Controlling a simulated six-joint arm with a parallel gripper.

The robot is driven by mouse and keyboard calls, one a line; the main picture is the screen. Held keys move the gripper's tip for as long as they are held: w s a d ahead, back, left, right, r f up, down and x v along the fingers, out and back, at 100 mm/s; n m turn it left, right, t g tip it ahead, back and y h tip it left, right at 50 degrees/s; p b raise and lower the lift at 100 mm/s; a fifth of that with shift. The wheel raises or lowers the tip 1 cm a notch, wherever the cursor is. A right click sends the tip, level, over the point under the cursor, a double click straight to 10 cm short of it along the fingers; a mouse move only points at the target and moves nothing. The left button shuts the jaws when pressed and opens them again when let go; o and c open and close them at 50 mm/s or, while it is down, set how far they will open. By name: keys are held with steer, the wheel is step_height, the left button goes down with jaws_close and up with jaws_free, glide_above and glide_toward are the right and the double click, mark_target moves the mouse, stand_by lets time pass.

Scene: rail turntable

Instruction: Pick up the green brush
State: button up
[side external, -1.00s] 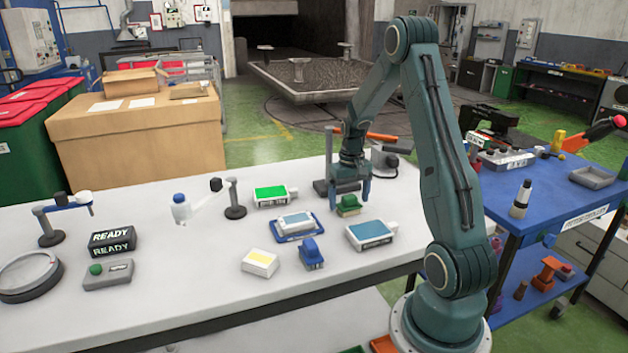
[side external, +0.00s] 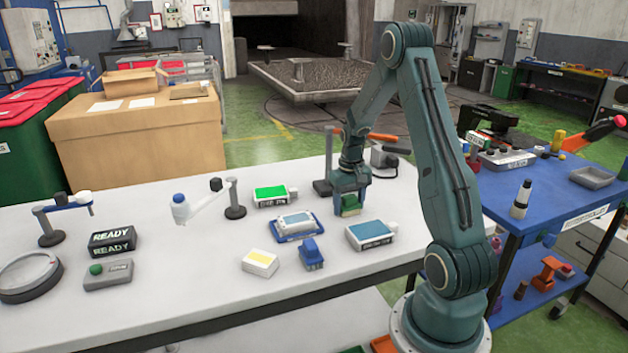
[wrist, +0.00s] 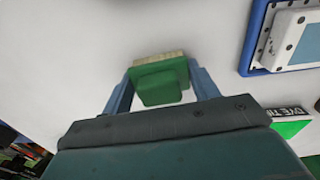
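The green brush (side external: 350,205) stands on the white table, with a green handle block on top and a pale bristle edge below. My gripper (side external: 350,203) is lowered over it, one finger on each side. In the wrist view the brush (wrist: 160,80) sits between the two blue-grey fingertips of my gripper (wrist: 162,82). The fingers are spread apart. White table shows between the handle and the fingers, but I cannot tell whether the tips touch the brush's wider base. The brush rests at table level.
A blue-topped box (side external: 370,236) stands just in front. A blue tray with a white device (side external: 294,224) and a green-topped box (side external: 270,196) are to the left. A blue brush-like block (side external: 311,253) is nearer. A stand (side external: 326,188) is close behind my gripper.

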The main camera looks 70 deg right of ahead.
mark_target(349, 196)
stand_by(0.3)
step_height(349, 196, up, 20)
stand_by(0.8)
steer(key=shift+o, duration=0.9)
steer(key=shift+c, duration=0.5)
